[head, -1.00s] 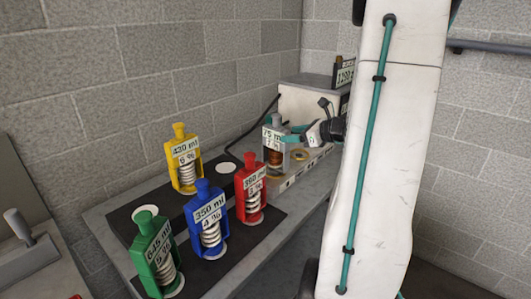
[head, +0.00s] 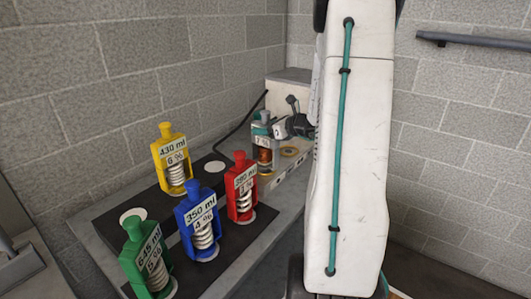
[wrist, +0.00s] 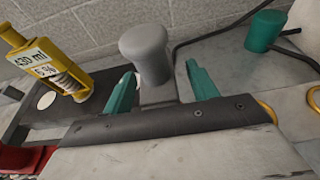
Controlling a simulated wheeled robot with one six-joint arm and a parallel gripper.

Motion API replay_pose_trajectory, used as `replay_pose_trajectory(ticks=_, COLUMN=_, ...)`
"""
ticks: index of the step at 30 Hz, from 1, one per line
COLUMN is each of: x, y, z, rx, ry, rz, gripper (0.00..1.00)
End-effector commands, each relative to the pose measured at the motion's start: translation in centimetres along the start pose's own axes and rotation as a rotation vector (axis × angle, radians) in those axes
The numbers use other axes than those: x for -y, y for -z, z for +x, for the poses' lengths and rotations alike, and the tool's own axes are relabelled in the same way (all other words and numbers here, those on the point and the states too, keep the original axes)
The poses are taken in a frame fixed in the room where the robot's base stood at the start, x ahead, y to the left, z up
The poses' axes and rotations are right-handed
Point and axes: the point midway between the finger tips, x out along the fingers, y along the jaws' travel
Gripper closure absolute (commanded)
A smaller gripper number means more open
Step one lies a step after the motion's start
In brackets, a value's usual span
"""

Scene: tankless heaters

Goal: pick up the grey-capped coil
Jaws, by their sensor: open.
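The grey-capped coil (head: 264,154) stands upright at the far end of the bench, its copper winding showing low in the frame and its top partly hidden by my gripper. In the wrist view its rounded grey cap (wrist: 145,48) shows between and just beyond the two teal fingertips, nearer the left one. My gripper (wrist: 160,76) is open, with nothing held between the fingers. In the head view my gripper (head: 264,128) reaches in from the right at the height of the coil's top; whether it touches the cap is unclear.
Yellow (head: 174,160), red (head: 241,188), blue (head: 198,222) and green (head: 147,260) capped coils stand on the dark mat (head: 120,205) left of my arm. A pale box (head: 285,88) stands behind the coil. A teal knob-like piece (wrist: 264,30) and dark cables lie to the right.

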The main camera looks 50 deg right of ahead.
Motion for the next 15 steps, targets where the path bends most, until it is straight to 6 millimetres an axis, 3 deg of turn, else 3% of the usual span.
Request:
replay_pose_trajectory(ticks=5, x=-0.01, y=-0.03, z=0.07, rx=0.000, ry=0.000, rz=-0.001, gripper=0.42)
replay_pose_trajectory(ticks=11, x=0.00, y=-0.02, z=0.05, rx=0.000, ry=0.000, rz=0.000, gripper=0.95)
replay_pose_trajectory(ticks=12, x=0.00, y=-0.02, z=0.04, rx=0.000, ry=0.000, rz=0.000, gripper=1.00)
replay_pose_trajectory(ticks=15, x=0.01, y=-0.02, z=0.03, rx=0.000, ry=0.001, rz=0.000, gripper=1.00)
